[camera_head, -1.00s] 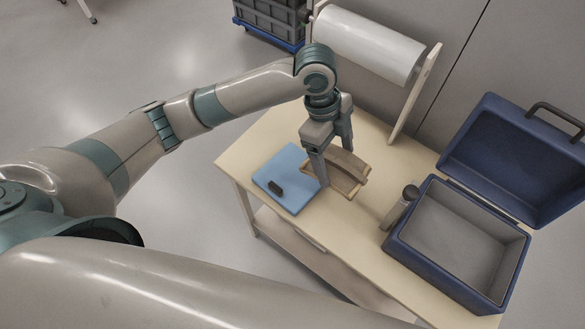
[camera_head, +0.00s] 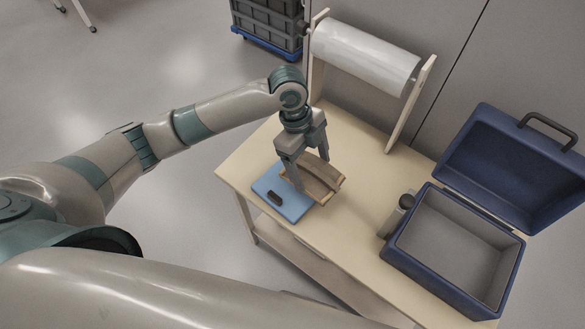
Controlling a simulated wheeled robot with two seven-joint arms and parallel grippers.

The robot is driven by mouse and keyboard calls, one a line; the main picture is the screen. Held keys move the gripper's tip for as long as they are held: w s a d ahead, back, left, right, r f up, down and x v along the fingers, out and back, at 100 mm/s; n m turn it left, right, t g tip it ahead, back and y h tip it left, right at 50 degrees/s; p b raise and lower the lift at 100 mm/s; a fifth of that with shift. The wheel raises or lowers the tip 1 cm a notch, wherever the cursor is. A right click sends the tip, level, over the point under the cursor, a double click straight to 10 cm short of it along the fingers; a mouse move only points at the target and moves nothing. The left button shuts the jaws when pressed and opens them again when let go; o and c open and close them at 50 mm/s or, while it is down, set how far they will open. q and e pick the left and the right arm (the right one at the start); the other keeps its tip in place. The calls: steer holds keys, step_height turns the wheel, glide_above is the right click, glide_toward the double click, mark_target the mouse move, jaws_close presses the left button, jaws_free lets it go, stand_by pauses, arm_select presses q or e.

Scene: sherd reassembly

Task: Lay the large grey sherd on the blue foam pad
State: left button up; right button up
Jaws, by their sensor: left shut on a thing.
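The blue foam pad (camera_head: 294,208) lies flat near the table's left end. In the picture the sherd overlaps the pad's upper right part and reaches past it to the right. I cannot tell whether it touches the pad. A small dark oblong piece (camera_head: 275,198) lies on the pad, left of the fingers. My right gripper is not in view.
An open blue case (camera_head: 455,245) with a grey lining stands at the table's right, lid raised. A dark-topped object (camera_head: 404,204) stands beside it. A white roll (camera_head: 365,55) on a wooden stand is at the back. The tabletop (camera_head: 350,220) between pad and case is clear.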

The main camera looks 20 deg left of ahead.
arm_select(q)
steer(key=a+f, duration=0.1)
steer(key=w+a+f+p, duration=0.1)
steer(key=a, duration=0.1)
steer(key=a+f, duration=0.1)
steer(key=a, duration=0.1)
steer(key=shift+w+a+f, duration=0.15)
steer(key=shift+w, duration=0.1)
steer(key=shift+f+p, duration=0.85)
steer(key=shift+f, duration=1.15)
steer(key=shift+f, duration=0.15)
steer(key=o, duration=1)
